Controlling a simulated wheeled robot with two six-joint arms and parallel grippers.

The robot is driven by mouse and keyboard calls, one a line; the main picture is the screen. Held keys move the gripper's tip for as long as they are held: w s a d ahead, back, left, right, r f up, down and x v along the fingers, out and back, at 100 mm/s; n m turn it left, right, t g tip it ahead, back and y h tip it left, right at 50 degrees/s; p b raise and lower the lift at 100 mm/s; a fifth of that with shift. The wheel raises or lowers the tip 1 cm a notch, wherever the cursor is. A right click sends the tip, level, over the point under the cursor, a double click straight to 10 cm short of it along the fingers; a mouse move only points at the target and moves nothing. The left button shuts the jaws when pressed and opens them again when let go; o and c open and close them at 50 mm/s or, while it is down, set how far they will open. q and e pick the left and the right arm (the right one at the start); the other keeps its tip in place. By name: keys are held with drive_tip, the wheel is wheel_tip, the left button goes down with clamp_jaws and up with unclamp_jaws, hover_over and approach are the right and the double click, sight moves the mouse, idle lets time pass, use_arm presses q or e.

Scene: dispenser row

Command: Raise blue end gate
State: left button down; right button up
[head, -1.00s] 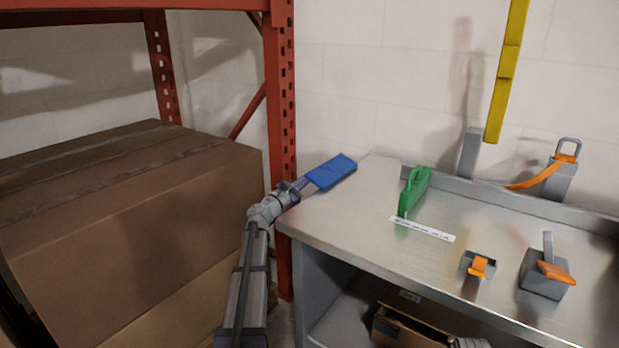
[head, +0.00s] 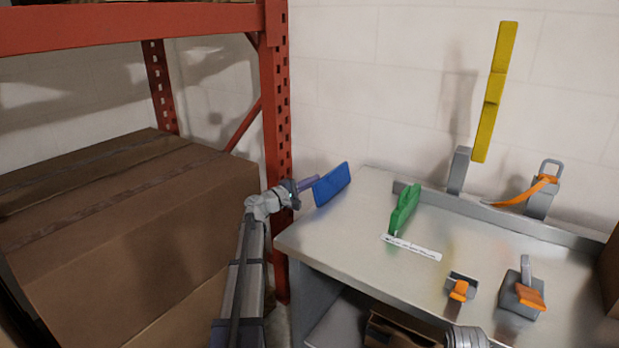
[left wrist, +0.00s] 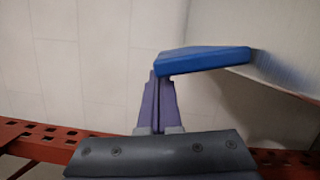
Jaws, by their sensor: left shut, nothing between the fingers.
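The blue end gate (head: 332,184) is a flat blue plate at the left end of the metal table, tilted in the head view. My left gripper (head: 307,184) is just to its left, fingers shut with nothing between them. In the left wrist view, the purple-grey fingers (left wrist: 156,100) lie together, and their tips overlap the near left corner of the blue gate (left wrist: 205,58). I cannot tell whether they touch it. The gate's mounting is hidden.
The metal table (head: 330,235) holds a green part (head: 405,207), a white label strip (head: 412,247) and grey-and-orange fittings (head: 524,292). A yellow bar (head: 494,90) rises behind. An orange rack post (head: 277,130) and a large cardboard box (head: 130,240) stand left.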

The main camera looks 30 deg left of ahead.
use_arm(q)
drive_tip(key=shift+d+r+m+p, duration=0.4)
drive_tip(key=shift+d+m, duration=0.2)
drive_tip(key=shift+d, duration=0.15)
use_arm(e)
drive_tip(key=shift+r, duration=0.65)
